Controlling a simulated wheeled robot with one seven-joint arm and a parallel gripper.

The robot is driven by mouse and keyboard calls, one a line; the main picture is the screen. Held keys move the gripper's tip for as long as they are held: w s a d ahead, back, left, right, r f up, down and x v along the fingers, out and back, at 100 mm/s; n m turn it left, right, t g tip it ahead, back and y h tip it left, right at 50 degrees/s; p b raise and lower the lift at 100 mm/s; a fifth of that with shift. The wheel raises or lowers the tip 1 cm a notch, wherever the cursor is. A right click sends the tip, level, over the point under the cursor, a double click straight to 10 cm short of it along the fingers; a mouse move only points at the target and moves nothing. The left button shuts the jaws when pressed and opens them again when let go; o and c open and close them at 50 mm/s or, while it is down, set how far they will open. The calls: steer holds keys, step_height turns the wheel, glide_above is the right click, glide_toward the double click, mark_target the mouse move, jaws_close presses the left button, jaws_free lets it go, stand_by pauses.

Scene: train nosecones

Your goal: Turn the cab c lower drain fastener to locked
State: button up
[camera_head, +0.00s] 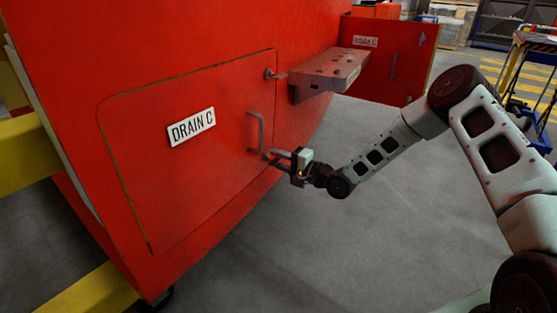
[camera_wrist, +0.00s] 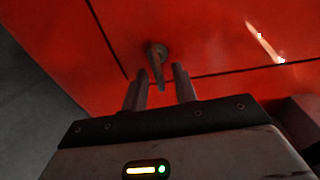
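The red drain C panel (camera_head: 190,200) is closed flush in the red body. Its lower fastener (camera_wrist: 157,55) shows in the wrist view as a small grey round base with a short lever, near the panel's edge seam. The lever points down in that picture, toward my gripper. My gripper (camera_wrist: 159,72) is open, with one finger on each side of the lever's end. No clear contact shows. In the head view my gripper (camera_head: 274,156) is at the panel's lower right edge, below the handle, and it hides the lower fastener.
The upper fastener (camera_head: 269,74) sits at the panel's upper right. A bar handle (camera_head: 256,133) is close above my gripper. A red bracket with holes (camera_head: 330,70) juts out above my arm. The open intake C door (camera_head: 390,60) stands behind. Grey floor (camera_head: 370,240) below is clear.

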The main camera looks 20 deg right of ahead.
steer(key=p+v, duration=0.1)
steer(key=v, duration=1.6)
steer(key=shift+s+d, duration=0.15)
